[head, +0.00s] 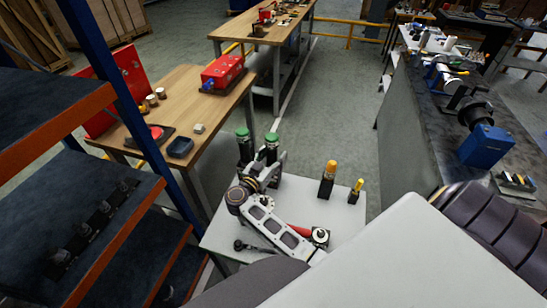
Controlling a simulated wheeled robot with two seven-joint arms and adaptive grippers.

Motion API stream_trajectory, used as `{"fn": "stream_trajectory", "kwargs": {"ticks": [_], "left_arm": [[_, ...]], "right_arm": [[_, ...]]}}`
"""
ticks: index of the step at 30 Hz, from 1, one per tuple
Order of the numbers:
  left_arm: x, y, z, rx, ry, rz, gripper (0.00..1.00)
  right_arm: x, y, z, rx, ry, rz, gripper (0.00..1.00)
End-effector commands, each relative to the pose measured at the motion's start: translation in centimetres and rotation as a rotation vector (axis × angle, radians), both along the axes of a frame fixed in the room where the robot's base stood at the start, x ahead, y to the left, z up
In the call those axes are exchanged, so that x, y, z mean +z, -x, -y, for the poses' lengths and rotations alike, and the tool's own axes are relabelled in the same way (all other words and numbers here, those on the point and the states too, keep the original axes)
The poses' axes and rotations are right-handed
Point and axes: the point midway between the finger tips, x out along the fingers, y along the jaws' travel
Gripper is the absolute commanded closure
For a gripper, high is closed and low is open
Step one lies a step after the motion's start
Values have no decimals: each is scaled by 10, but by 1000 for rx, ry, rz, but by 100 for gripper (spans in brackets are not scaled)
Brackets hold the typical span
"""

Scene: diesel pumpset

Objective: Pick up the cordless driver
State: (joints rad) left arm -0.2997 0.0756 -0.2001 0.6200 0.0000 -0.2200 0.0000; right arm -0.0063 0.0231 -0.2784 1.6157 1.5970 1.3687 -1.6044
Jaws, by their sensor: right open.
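My right gripper (272,165) is over the far left part of a white tabletop (300,188). It looks open, with its fingers close to two dark, green-topped cylinders (243,141); I cannot tell whether it touches them. Nothing is seen held in it. A red and black tool (318,236) lies on the white top, partly hidden by my arm; it may be the cordless driver, but too little shows to be sure. A small black tool (241,245) lies at the left front of the top. My left gripper is not in view.
A yellow-topped bottle (328,176) and a smaller yellow-topped item (356,189) stand at the far right of the white top. A blue and orange shelf rack (130,110) stands close on the left. A wooden bench (205,98) is behind; a grey bench (415,150) is right.

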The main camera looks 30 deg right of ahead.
Motion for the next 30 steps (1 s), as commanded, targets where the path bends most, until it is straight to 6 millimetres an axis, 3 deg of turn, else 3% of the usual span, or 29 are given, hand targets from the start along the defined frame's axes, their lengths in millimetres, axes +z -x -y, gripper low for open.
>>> {"fn": "stream_trajectory", "kwargs": {"ticks": [12,26,30], "left_arm": [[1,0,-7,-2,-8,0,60],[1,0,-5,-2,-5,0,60],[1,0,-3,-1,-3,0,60]], "right_arm": [[1,0,0,0,0,0,40],[0,0,0,0,0,0,99],[2,0,0,0,1,3,100]]}}
